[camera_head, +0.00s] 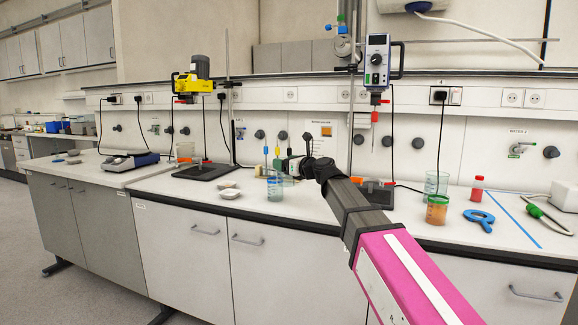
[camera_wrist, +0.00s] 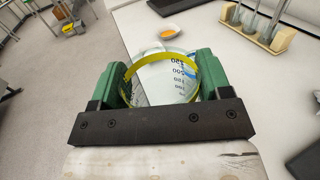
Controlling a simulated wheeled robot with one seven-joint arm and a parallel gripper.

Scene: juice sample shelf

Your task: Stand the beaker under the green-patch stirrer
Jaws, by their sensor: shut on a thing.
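A clear beaker (camera_head: 275,190) is near the bench's front edge. In the wrist view the beaker (camera_wrist: 165,80) has printed volume marks and a yellow-green rim. My gripper (camera_wrist: 165,85) is shut on it, one green finger on each side. I cannot tell whether its base touches the bench. A yellow stirrer (camera_head: 193,84) hangs on a stand at the left, above a dark base plate (camera_head: 205,172). A white-and-blue stirrer (camera_head: 377,62) hangs at the right; my arm partly hides its base. I cannot make out a green patch on either stirrer.
White dishes (camera_head: 228,194) lie left of the beaker; one (camera_wrist: 166,32) holds something orange. A pipette rack (camera_wrist: 258,32) stands behind it.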

